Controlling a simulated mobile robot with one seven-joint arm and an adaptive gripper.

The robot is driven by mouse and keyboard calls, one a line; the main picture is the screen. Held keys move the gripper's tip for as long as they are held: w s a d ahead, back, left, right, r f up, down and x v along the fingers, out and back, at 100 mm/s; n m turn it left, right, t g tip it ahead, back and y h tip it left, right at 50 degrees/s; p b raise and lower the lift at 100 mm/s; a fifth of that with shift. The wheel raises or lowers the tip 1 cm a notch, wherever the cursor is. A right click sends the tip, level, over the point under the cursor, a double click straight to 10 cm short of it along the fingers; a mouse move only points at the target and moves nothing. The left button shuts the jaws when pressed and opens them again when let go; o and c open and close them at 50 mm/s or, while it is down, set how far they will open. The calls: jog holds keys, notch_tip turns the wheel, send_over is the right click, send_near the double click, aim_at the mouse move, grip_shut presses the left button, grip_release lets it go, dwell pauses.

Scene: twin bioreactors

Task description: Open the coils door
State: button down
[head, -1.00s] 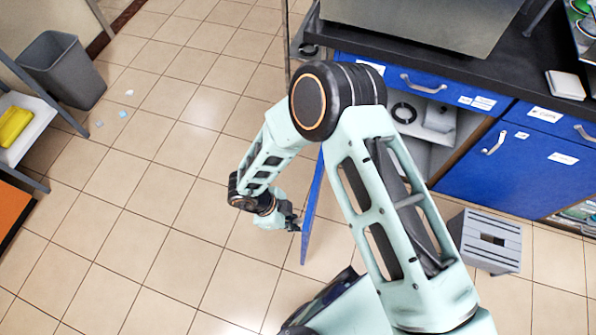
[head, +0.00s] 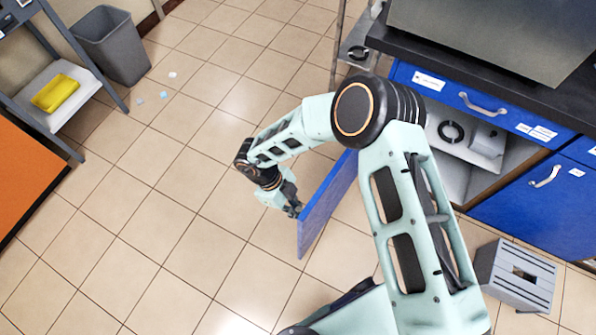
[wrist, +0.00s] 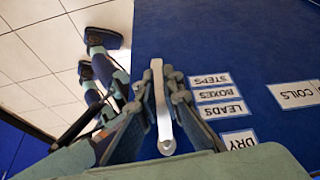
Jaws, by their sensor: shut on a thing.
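The coils door (head: 327,203) is a blue cabinet door that stands swung wide open, away from the cabinet (head: 470,160), in the head view. In the wrist view its blue face (wrist: 240,45) carries a "COILS" label (wrist: 296,94) and several other labels. A pale bar handle (wrist: 161,105) runs along the door between my fingers. My gripper (head: 292,205) is at the outer part of the door, and in the wrist view (wrist: 160,112) it is shut on the handle. My arm hides part of the door and the cabinet opening.
Inside the open cabinet, a black ring (head: 451,132) and a grey container (head: 487,140) sit on a shelf. A grey step stool (head: 515,276) stands on the floor at right. A grey bin (head: 112,45) stands at upper left.

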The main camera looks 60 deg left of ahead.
jog(key=shift+s, duration=0.1)
jog(key=c, duration=2.1)
grip_release()
jog(key=v, duration=1.2)
